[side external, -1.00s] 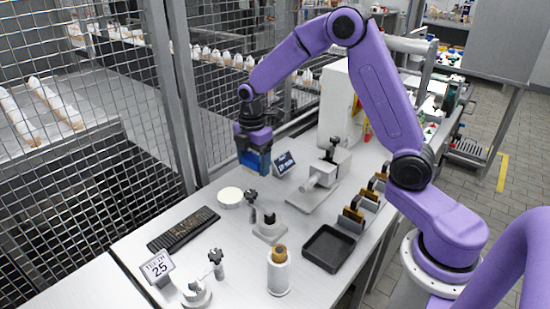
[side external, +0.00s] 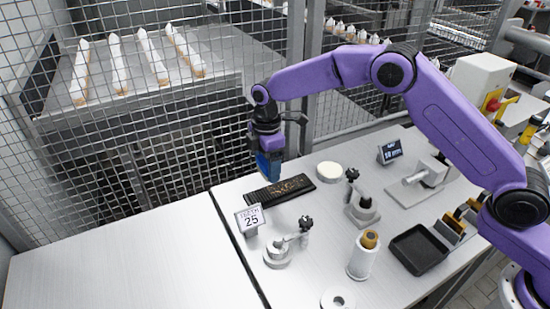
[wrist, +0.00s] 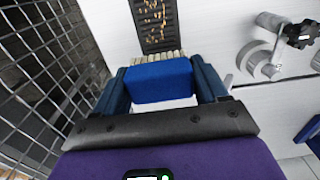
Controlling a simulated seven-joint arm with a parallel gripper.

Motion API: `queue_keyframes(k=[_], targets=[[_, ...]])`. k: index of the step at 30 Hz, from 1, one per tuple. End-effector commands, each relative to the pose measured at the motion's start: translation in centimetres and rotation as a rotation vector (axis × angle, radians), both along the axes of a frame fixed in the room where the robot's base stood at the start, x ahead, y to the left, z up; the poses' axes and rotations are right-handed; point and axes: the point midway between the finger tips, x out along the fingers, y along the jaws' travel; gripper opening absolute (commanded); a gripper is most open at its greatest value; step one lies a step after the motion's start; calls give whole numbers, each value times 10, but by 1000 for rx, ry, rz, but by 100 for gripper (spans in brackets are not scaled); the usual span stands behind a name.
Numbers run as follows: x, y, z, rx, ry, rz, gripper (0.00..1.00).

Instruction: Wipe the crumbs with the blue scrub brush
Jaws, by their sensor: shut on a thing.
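My gripper (side external: 268,160) is shut on the blue scrub brush, whose blue block (wrist: 160,82) sits between the two fingers in the wrist view. Its pale bristles (wrist: 158,57) point away from the gripper. In the side view the brush is mostly hidden by the blue fingers. Brown crumbs (side external: 287,186) are scattered along a long black slotted strip (side external: 262,196) on the white table. The crumbs also show in the wrist view (wrist: 150,12), just ahead of the bristles. The brush is near the strip's back edge; I cannot tell whether it touches.
A card reading 25 (side external: 250,218) and a grey clamp stand (side external: 278,255) are in front of the strip. A wire mesh fence (side external: 120,100) rises behind. The left table (side external: 120,260) is bare.

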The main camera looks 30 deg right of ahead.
Motion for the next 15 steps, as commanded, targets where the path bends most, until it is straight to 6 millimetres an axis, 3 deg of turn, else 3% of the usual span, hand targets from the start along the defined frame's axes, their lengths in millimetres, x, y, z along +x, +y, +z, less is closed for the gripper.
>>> queue_keyframes(k=[15], targets=[[0,-1,-46,-1,1,1,48]])
